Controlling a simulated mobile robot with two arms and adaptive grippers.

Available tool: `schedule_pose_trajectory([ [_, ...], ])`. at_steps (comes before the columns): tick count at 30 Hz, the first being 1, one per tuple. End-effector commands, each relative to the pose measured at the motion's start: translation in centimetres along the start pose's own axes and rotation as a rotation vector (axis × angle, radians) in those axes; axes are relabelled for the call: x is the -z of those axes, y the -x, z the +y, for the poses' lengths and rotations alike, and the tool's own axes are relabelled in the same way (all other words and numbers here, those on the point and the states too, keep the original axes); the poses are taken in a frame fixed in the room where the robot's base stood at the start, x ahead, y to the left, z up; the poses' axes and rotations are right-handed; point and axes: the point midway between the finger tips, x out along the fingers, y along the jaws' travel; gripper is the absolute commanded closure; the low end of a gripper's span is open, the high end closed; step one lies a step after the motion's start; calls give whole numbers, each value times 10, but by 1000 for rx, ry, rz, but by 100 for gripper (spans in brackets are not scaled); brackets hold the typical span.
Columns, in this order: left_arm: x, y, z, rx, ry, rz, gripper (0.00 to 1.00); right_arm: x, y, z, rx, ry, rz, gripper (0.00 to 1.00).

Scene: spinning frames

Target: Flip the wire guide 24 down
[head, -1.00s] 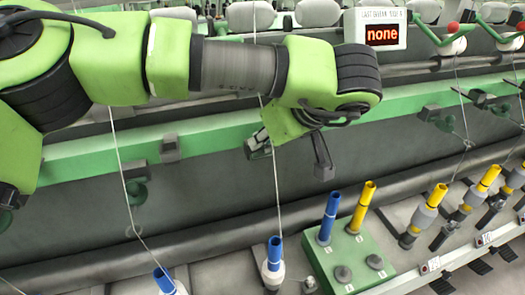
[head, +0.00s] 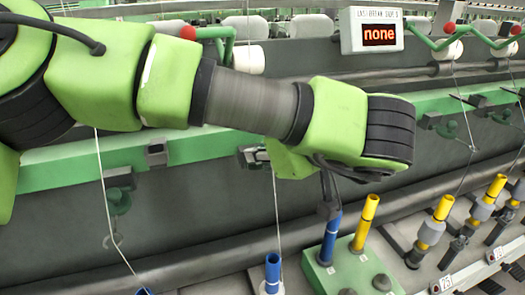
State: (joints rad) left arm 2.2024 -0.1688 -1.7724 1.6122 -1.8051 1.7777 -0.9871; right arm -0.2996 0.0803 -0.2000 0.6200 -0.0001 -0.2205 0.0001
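My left arm reaches across the head view from the left. Its green wrist is bent over the green rail (head: 190,145). One dark finger of my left gripper (head: 328,200) points down in front of the machine, just above a blue tube. The rest of the gripper is hidden behind the wrist, so its opening cannot be told. Dark wire guides line the rail, one at the left (head: 157,155) and one beside my wrist (head: 250,157). Others sit to the right (head: 430,120). No number 24 is legible, and my wrist hides part of the rail. My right gripper is not in view.
A green box (head: 345,275) holds a blue tube (head: 330,240) and a yellow tube (head: 366,222) below my gripper. Another blue tube (head: 272,272) stands left of it. Yellow-topped spindles (head: 440,210) stand at right. Thin threads hang down. A display (head: 372,31) reads "none".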

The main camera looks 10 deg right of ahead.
Motion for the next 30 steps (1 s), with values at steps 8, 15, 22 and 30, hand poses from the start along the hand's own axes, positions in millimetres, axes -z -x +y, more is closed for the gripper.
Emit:
schedule_pose_trajectory([
  [8, 0, 0, 0, -1, 0, 0, 76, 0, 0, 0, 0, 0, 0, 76],
  [15, 0, 11, 1, -4, 0, 1, 76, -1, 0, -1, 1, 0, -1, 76],
  [22, 0, 50, 1, -4, 0, 2, 76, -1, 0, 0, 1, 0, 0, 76],
  [30, 0, 75, 1, -2, 0, 2, 76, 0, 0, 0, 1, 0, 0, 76],
])
